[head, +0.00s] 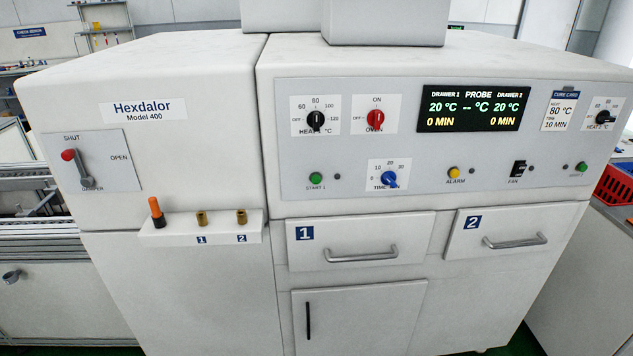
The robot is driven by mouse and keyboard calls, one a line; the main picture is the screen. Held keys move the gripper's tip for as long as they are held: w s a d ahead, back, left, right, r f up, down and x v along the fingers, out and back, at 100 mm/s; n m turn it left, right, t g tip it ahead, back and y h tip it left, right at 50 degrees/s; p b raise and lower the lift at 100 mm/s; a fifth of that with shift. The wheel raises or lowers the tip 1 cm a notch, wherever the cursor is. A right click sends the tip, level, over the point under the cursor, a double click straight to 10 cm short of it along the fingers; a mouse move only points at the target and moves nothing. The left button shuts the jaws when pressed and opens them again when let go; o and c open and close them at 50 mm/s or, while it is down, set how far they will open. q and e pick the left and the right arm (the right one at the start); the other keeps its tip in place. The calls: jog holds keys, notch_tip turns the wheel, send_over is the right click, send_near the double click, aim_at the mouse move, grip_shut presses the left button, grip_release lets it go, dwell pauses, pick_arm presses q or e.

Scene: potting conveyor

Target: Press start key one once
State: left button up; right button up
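The start key one is a green round button (316,178) labelled START 1, at the lower left of the grey control panel (350,188) in the head view. A small dark lamp (337,176) sits just right of it. The panel is on a white Hexdalor Model 400 oven (190,75). The display (473,108) reads 20 °C and 0 MIN for drawer 1 and drawer 2, with dashes for the probe. Neither gripper shows in the head view, and nothing covers the button.
Drawer 1 (355,240) and drawer 2 (512,232) are shut, with projecting handles. A small ledge (200,234) sticks out at left with an orange-handled probe (157,212) standing in it. A damper lever (82,170) projects further left. A red crate (614,186) is at right.

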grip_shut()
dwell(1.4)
